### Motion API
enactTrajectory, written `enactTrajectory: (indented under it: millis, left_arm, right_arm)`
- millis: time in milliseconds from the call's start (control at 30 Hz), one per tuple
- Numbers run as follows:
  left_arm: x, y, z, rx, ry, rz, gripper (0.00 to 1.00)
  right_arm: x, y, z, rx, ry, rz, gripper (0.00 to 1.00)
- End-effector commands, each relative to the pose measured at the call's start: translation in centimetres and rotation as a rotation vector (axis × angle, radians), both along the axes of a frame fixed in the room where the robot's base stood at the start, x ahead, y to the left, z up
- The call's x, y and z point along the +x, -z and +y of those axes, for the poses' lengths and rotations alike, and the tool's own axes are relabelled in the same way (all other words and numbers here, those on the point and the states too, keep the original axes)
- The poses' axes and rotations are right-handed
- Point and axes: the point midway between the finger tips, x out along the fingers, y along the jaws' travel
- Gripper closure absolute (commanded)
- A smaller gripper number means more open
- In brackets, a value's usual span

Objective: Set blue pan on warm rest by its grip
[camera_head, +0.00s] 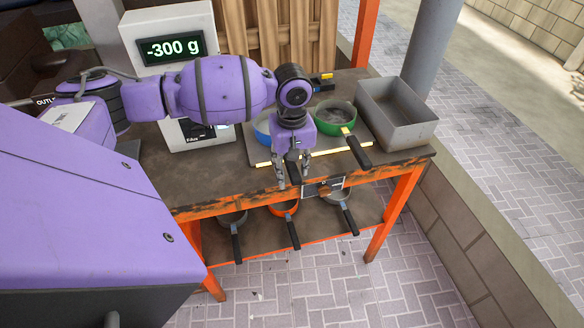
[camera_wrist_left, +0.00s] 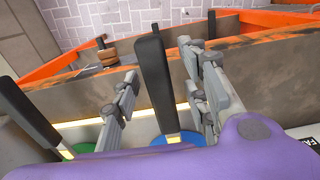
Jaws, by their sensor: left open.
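The blue pan (camera_head: 262,127) is on the tabletop, mostly hidden behind my left arm. Its rim also shows in the left wrist view (camera_wrist_left: 182,138). Its black grip (camera_wrist_left: 153,80) points toward the table's front edge. My left gripper (camera_head: 292,172) is open, with one finger on each side of that grip. In the left wrist view the gripper (camera_wrist_left: 163,95) has visible gaps between fingers and grip. A flat grey slab with a yellow front edge (camera_head: 343,151) lies under the pans; I cannot tell whether it is the warm rest. My right gripper is out of view.
A green pan (camera_head: 335,117) stands to the right, its black handle pointing frontward. A grey metal bin (camera_head: 398,120) stands at the table's right end. A scale display reads -300 g (camera_head: 171,48) at back left. Several pans, one orange (camera_head: 283,212), sit on the lower shelf.

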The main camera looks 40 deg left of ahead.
Motion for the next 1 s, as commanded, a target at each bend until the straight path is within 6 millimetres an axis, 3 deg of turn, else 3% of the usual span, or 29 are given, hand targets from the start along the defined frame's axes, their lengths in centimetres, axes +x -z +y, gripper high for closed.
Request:
enactTrajectory:
  millis: [533, 700, 1000]
  left_arm:
    - [0.2, -10.2, 0.0, 0.001, 0.000, -0.007, 0.59]
    - [0.1, -11.6, 0.0, 0.001, 0.000, -0.005, 0.59]
    - [0.1, -11.8, 0.0, 0.001, 0.000, -0.003, 0.59]
  right_arm:
    - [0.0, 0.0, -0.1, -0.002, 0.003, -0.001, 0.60]
    - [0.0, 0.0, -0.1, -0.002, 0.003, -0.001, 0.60]
    - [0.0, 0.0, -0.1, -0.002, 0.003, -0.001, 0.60]
